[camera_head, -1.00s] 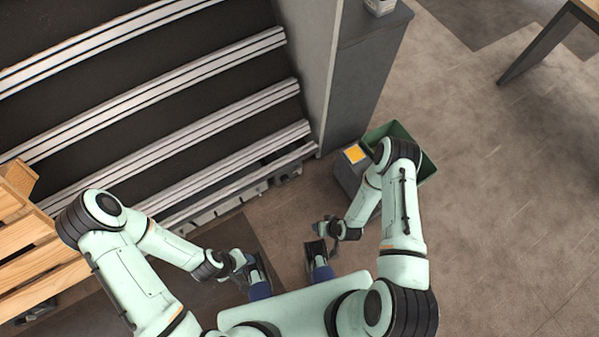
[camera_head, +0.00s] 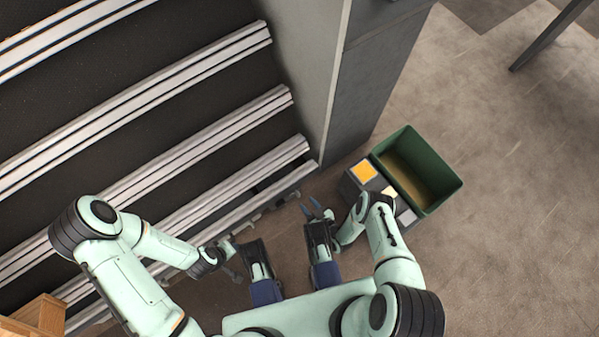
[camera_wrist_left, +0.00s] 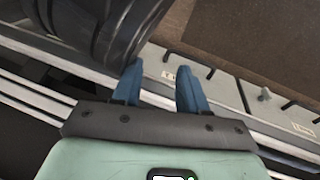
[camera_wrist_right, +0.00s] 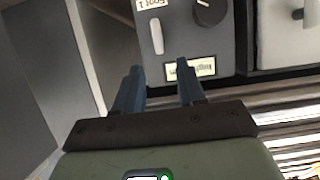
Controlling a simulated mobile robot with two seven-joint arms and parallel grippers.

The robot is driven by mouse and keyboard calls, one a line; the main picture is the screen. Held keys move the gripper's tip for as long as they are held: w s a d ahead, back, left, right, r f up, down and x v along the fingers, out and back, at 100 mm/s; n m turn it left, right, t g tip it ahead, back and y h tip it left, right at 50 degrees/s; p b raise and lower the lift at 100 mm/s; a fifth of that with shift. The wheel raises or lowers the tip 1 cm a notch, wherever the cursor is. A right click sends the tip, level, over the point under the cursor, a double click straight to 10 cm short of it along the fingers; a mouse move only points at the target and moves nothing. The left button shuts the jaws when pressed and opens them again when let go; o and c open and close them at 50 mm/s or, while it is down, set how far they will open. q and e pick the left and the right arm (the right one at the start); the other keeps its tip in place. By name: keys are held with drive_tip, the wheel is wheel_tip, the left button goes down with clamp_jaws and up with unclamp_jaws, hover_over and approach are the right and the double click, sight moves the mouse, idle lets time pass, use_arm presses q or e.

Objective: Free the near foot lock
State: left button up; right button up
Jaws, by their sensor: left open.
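My right gripper (camera_head: 317,208) is open and empty beside the lower right end of the conveyor. In the right wrist view its blue fingers (camera_wrist_right: 160,92) point at a grey panel with a pale upright handle (camera_wrist_right: 156,36), a dark round knob (camera_wrist_right: 210,11) and a small label (camera_wrist_right: 190,69). The fingers look apart from these parts. My left gripper (camera_head: 232,243) is by the conveyor's lower edge. I cannot tell which part is the near foot lock.
Conveyor rails (camera_head: 180,158) fill the left. Wood (camera_head: 42,313) shows at lower left.

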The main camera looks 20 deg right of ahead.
sight(299, 194)
drive_tip(key=b+x, duration=0.3)
drive_tip(key=x, duration=0.3)
drive_tip(key=shift+w+f+b, duration=0.15)
drive_tip(key=shift+b, duration=0.25)
drive_tip(key=shift+w+a, duration=0.1)
drive_tip(key=shift+w, duration=0.2)
use_arm(q)
drive_tip(key=s+a+f+g, duration=0.1)
drive_tip(key=s+f+g, duration=0.2)
drive_tip(key=s, duration=0.6)
wheel_tip(299, 194, down, 3)
drive_tip(key=shift+r+n, duration=0.15)
drive_tip(key=shift+n, duration=0.15)
use_arm(e)
clamp_jaws()
